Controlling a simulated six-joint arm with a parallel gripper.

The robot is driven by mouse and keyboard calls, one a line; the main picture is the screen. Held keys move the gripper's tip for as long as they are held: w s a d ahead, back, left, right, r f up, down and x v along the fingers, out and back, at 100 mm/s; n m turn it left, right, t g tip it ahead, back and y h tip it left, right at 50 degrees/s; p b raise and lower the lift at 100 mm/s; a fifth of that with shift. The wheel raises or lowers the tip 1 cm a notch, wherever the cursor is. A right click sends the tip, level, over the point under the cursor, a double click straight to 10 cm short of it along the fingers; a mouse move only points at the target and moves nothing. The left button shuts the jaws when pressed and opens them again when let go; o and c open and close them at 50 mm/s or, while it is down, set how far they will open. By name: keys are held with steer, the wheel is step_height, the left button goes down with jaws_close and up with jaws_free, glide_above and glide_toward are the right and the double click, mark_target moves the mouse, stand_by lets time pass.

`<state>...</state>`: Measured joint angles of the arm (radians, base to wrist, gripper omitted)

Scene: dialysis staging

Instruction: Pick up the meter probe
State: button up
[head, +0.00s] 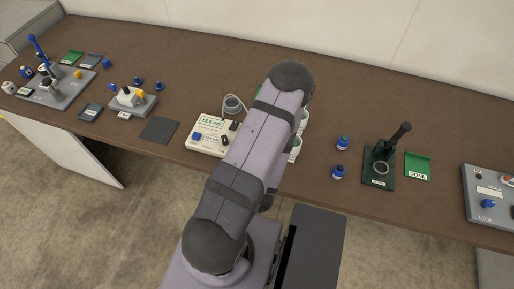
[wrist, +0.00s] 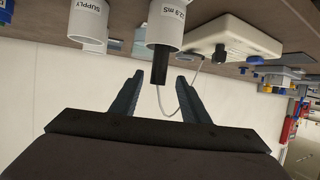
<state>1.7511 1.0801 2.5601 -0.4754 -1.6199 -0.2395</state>
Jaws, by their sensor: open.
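In the wrist view, which shows the scene upside down, the black meter probe (wrist: 160,68) sticks out of a white cup (wrist: 166,22) marked with a mS reading. A thin grey cable loops from the probe's end to the pale meter box (wrist: 232,38). My gripper (wrist: 160,77) is open, with one finger on each side of the probe and visible gaps between. In the head view the meter box (head: 199,148) sits at mid-table with a grey cable looping above it. My arm hides the gripper and the probe there.
A white cup marked SUPPLY (wrist: 89,22) stands beside the probe's cup. In the head view, two blue-capped bottles (head: 338,172), a dark green stand (head: 378,180) and a green DONE tray (head: 418,168) are to the right. A dark mat (head: 160,131) lies left of the meter.

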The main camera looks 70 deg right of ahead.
steer(key=shift+b+x, duration=1)
steer(key=shift+b, duration=0.2)
steer(key=shift+w+d+f+p, duration=0.15)
steer(key=shift+d+p, duration=0.2)
steer(key=shift+d, duration=0.2)
steer(key=shift+p+x, duration=0.95)
steer(key=shift+x, duration=1.1)
jaws_close()
